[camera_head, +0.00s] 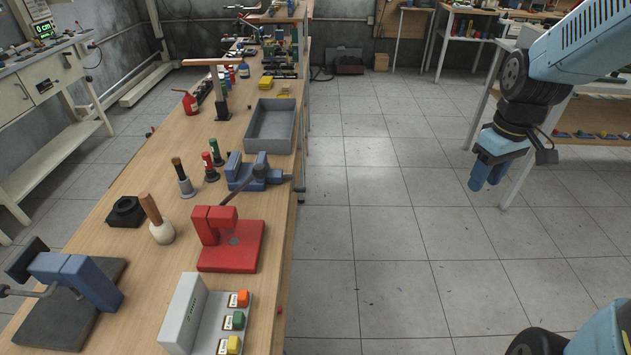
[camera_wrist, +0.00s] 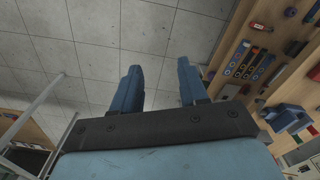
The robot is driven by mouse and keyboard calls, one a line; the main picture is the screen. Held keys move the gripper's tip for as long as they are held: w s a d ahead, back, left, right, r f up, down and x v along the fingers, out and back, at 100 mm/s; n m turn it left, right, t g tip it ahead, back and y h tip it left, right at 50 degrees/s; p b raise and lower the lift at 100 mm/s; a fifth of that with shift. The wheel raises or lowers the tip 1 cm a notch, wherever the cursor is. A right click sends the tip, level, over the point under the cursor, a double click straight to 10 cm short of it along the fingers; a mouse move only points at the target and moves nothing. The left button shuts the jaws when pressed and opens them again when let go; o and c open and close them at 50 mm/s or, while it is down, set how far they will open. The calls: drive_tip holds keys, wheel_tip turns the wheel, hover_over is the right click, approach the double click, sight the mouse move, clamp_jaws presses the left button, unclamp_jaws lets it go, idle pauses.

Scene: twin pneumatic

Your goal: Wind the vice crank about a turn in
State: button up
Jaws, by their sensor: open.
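A small blue vice (camera_head: 247,172) sits on the long wooden bench, near its right edge in the head view. My gripper (camera_head: 486,181) hangs over the floor, well to the right of the bench and apart from the vice. Its two blue fingers point down, spread and empty; they also show in the wrist view (camera_wrist: 159,68), with tiled floor between them. I cannot clearly make out the vice in the wrist view.
A grey tray (camera_head: 271,126) stands behind the vice, a red press (camera_head: 232,240) in front. Small bottles (camera_head: 216,152) stand to its left. A larger blue clamp-like tool (camera_head: 75,280) and a button box (camera_head: 205,318) are nearer. The floor (camera_head: 390,220) between bench and gripper is clear.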

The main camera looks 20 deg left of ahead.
drive_tip(key=w+a+f+n+g+y, duration=0.1)
drive_tip(key=a+f+n+g+y, duration=0.25)
drive_tip(key=a+f, duration=0.6)
drive_tip(key=w+a+f+n+g+y, duration=0.25)
drive_tip(key=a+f+n, duration=0.3)
drive_tip(key=f, duration=0.65)
drive_tip(key=w+a+r+n+y, duration=0.1)
drive_tip(key=w+a+n+y, duration=0.15)
drive_tip(key=a+y, duration=0.35)
drive_tip(key=w+a+r+n+y, duration=0.1)
drive_tip(key=w+a+y, duration=0.2)
drive_tip(key=a+y, duration=0.25)
drive_tip(key=x, duration=1.4)
drive_tip(key=shift+s+a+f, duration=0.2)
drive_tip(key=shift+a+f, duration=0.05)
drive_tip(key=shift+f, duration=0.25)
drive_tip(key=shift+h, duration=0.25)
clamp_jaws()
drive_tip(key=shift+d, duration=0.1)
